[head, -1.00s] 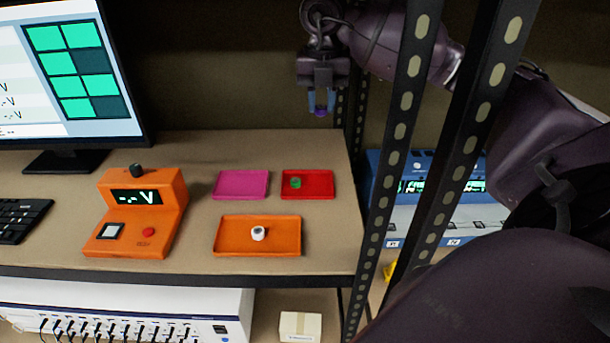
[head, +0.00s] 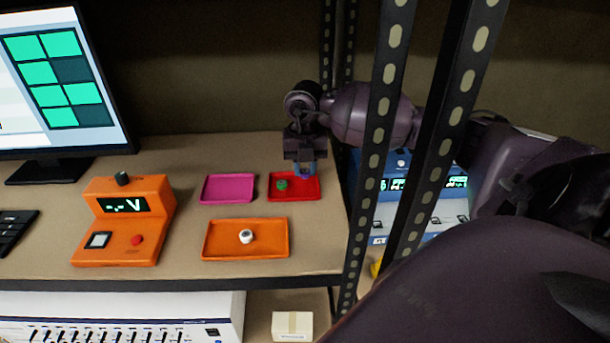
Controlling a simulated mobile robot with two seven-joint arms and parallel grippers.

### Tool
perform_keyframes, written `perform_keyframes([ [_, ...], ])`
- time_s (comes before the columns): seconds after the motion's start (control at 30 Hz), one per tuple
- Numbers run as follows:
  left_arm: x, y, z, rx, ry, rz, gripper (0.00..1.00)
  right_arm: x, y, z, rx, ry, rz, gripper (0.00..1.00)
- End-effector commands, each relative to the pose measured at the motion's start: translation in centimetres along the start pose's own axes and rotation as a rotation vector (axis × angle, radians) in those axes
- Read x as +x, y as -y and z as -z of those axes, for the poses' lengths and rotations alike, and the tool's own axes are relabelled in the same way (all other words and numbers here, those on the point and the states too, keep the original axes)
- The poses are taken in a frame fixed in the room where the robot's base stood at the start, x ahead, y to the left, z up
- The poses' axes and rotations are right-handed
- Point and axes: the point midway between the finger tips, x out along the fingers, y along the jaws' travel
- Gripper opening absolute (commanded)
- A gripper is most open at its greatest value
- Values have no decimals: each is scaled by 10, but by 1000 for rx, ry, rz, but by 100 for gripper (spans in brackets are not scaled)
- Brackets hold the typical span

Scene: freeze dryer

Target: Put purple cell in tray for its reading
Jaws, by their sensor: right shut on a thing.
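My right gripper (head: 305,172) is low over the right part of the red tray (head: 293,197), fingers pointing down. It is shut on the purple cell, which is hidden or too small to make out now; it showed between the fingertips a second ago. I cannot tell if the cell touches the tray. A green cell (head: 282,185) stands in the red tray, left of my gripper. The magenta tray (head: 228,189) is empty. The orange tray (head: 215,245) holds a white cell (head: 246,236). My left gripper is not in view.
An orange meter (head: 130,215) with a display reading "-.-V" stands left of the trays. A monitor (head: 60,90) and keyboard (head: 14,235) are further left. Black perforated rack posts (head: 385,130) stand close to my right arm. A blue and white device (head: 420,215) sits behind them.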

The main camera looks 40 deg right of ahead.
Motion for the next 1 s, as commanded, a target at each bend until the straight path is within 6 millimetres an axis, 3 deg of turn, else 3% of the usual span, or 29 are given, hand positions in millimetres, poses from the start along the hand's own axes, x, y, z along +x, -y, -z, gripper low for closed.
perform_keyframes([
  [0.2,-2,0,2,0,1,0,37,29,0,0,1,-2,0,13],
  [0.6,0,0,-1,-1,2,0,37,34,0,0,0,0,1,13],
  [0.63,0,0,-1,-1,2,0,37,34,0,0,0,-1,1,31],
  [0.67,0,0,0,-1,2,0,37,33,0,0,0,-1,1,35],
  [1.0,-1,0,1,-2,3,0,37,31,0,0,0,-1,1,37],
])
